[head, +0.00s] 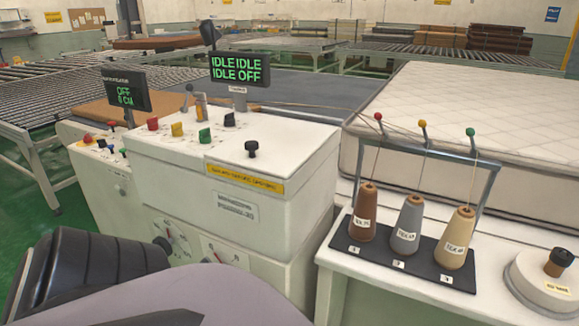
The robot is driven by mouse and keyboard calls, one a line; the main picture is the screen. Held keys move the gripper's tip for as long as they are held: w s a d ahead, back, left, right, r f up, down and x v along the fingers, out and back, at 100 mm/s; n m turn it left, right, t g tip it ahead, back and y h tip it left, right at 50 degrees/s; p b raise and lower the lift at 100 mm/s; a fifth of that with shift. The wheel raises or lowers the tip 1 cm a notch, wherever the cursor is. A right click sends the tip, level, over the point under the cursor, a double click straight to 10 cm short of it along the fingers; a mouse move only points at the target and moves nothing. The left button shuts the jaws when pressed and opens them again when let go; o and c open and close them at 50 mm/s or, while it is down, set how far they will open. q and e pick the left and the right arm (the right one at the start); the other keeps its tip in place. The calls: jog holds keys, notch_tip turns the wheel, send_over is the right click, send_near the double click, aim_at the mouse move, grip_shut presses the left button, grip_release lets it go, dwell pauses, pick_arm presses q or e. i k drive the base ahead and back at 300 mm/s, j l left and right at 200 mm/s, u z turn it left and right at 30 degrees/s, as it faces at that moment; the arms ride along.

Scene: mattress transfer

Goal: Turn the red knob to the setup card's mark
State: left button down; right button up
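I see several red parts and cannot tell which is the task's red knob. A round red knob (87,139) sits on the lower console at the left. On the cabinet's lower front are two dials with marks, a left one (176,238) partly hidden by my dark arm part and a right one (215,250). No setup card can be made out; a white label (238,204) is too blurred to read. Neither gripper shows.
A display (238,68) reads IDLE and OFF; a smaller one (126,91) stands left. At the right, a black tray (405,255) holds three thread cones under a metal frame. A quilted mattress (480,115) lies behind. Roller conveyors (40,105) fill the back left.

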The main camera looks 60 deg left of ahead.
aim_at(152, 122)
jog(key=u, duration=2.15)
